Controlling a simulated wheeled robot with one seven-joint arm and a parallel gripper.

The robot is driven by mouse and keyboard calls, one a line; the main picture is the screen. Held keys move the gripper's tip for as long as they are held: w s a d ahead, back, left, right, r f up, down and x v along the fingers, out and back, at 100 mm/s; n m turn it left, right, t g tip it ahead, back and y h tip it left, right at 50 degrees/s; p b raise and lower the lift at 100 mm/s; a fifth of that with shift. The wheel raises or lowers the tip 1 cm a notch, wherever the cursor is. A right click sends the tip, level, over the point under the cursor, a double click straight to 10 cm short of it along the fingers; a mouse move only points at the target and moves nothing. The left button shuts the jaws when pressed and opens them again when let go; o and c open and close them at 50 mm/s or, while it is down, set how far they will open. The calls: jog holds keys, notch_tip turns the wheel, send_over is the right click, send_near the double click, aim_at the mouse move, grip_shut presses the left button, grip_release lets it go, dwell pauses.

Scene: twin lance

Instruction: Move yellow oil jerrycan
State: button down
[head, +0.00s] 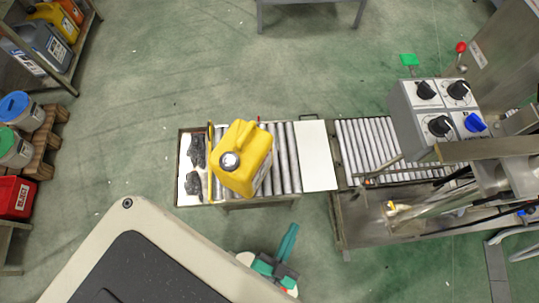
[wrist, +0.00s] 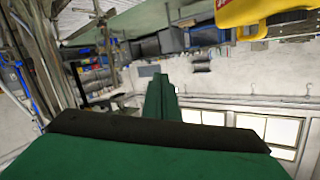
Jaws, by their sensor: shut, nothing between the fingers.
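The yellow oil jerrycan (head: 242,158) stands on the roller conveyor, with a dark cap and a moulded handle on top. Part of it shows at the upper right edge of the wrist view (wrist: 255,12). My gripper (head: 288,240), teal and dark, is in front of the conveyor, below and slightly right of the jerrycan in the head view. It is apart from the jerrycan. Its green fingers (wrist: 161,98) are together in the wrist view, with nothing between them.
The roller conveyor (head: 286,160) has a white plate (head: 316,155) on its right. Dark lumps (head: 197,150) lie at its left end. A control box (head: 443,115) stands at right. Shelving with jerrycans (head: 45,45), lidded buckets (head: 20,110) and a red crate (head: 15,197) are at left.

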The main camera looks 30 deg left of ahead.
jog(key=w+a+f+m+y, duration=0.2)
jog(key=w+a+f+m, duration=0.15)
jog(key=f, duration=0.55)
jog(key=w+a+f+m+y, duration=0.3)
jog(key=w+a+f, duration=0.1)
jog(key=f, duration=0.4)
jog(key=w+a+f+m+y, duration=0.2)
jog(key=w+a+f+m, duration=0.15)
jog(key=f, duration=0.55)
jog(key=w+a, duration=0.8)
jog(key=a, duration=0.1)
jog(key=shift+a+n, duration=0.3)
jog(key=shift+f, duration=0.1)
